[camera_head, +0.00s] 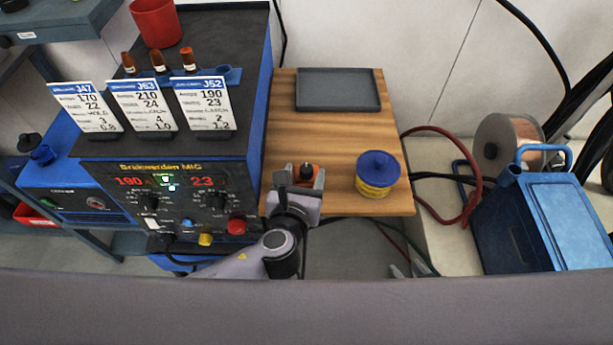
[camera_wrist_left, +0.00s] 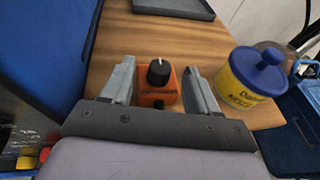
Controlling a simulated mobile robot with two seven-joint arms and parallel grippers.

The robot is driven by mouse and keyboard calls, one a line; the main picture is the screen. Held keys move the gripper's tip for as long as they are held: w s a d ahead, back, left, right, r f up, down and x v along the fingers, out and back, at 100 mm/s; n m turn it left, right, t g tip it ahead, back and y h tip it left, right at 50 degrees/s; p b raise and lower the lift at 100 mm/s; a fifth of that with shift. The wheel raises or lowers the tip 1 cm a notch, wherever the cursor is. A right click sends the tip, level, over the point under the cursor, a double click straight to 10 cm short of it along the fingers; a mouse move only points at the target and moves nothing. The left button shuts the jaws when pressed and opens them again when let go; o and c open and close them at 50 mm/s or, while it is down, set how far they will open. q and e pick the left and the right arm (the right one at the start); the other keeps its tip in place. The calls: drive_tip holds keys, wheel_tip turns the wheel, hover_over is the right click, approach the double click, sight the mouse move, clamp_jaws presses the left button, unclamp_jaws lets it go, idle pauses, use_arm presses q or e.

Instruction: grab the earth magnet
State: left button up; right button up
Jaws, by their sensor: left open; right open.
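The earth magnet appears to be the orange block with a black knob, near the front edge of the wooden board; it shows in the head view (camera_head: 307,172) and in the left wrist view (camera_wrist_left: 158,86). My left gripper (camera_head: 304,177) is open, with one finger on each side of the orange block; the fingers also show in the left wrist view (camera_wrist_left: 158,90). I cannot tell whether either finger touches it. Small grey tips at the lower middle of the head view look like my right gripper (camera_head: 410,270), mostly hidden and apart from the block.
A yellow tub with a blue lid (camera_head: 377,175) stands close to the right of the block. A grey tray (camera_head: 338,90) lies at the board's back. The blue welding machine (camera_head: 170,190) stands close on the left. Red cable (camera_head: 470,190) and a blue case (camera_head: 545,220) are right.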

use_arm(q)
drive_tip(key=shift+x, duration=0.8)
clamp_jaws()
drive_tip(key=shift+r, duration=0.15)
drive_tip(key=shift+r, duration=0.1)
